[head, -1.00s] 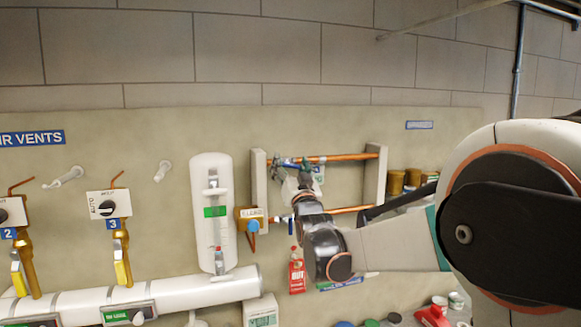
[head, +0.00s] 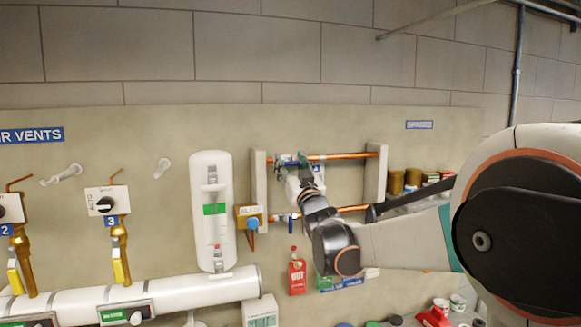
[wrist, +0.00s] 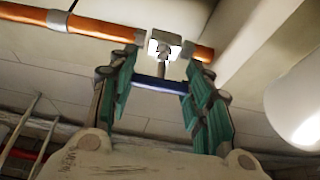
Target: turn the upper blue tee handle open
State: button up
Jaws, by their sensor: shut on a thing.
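The upper blue tee handle (wrist: 160,82) shows in the wrist view as a dark blue bar on a short metal stem under a bright valve body (wrist: 166,45). My gripper (wrist: 158,76) has its teal-padded fingers at the two ends of the bar and is shut on it. In the head view my gripper (head: 288,163) is at the left end of the upper copper pipe (head: 335,157) and hides most of the handle and valve.
A lower copper pipe (head: 347,209) runs below, with a small blue part (head: 291,226) at its left. A white cylinder housing (head: 211,205) stands to the left. A blue-knobbed brass valve (head: 249,220) and a red tag (head: 297,275) are close by.

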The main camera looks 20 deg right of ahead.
jog(key=o, duration=1.1)
jog(key=v, duration=1.2)
jog(key=shift+f, duration=0.1)
